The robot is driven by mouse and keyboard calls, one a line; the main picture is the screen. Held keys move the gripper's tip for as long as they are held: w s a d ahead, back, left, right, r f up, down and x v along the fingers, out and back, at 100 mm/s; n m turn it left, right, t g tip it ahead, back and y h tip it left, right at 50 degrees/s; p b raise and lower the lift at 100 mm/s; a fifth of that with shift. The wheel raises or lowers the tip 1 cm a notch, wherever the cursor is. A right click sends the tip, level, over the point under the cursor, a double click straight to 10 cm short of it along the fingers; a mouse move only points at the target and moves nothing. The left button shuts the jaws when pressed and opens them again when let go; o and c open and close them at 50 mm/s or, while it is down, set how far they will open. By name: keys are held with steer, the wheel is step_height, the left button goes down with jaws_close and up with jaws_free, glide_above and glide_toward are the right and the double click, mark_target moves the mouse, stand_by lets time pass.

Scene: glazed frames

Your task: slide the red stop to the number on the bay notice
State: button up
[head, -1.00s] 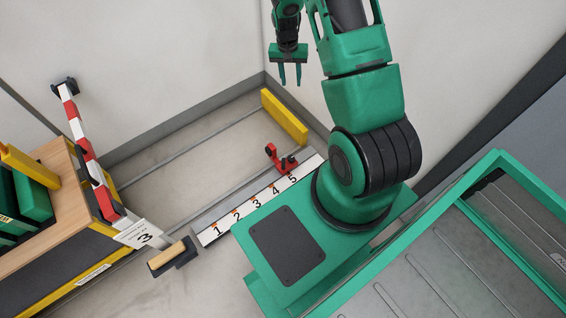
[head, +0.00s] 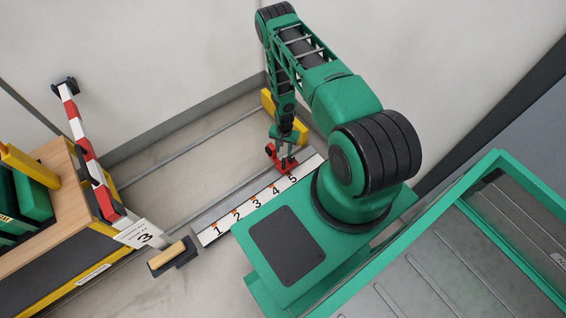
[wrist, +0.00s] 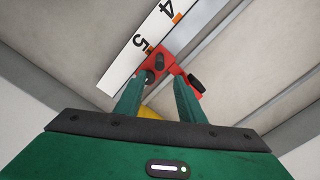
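The red stop (head: 271,151) sits on the rail beside the number strip (head: 208,234), next to the 5. The strip is marked 1 to 5, with an orange mark at each number. The white bay notice (head: 138,233) at the left shows a 3. My gripper (head: 283,146) is down at the stop. In the wrist view my gripper (wrist: 162,84) has its fingers apart, one on either side of the red stop (wrist: 161,63). I cannot tell whether the fingers touch it. The 5 and the 4 of the strip (wrist: 120,77) show beyond it.
A red-and-white barrier arm (head: 84,147) stands at the left by a wooden-topped cabinet (head: 62,178). A yellow block (head: 268,101) stands at the rail's far end. A black block with a wooden top (head: 168,256) is near the 1 end. The rail between the stop and the 1 is clear.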

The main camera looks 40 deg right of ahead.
mark_target(283, 159)
step_height(283, 159, down, 11)
steer(key=shift+s+f, duration=0.1)
stand_by(0.5)
jaws_close()
steer(key=shift+a, duration=0.15)
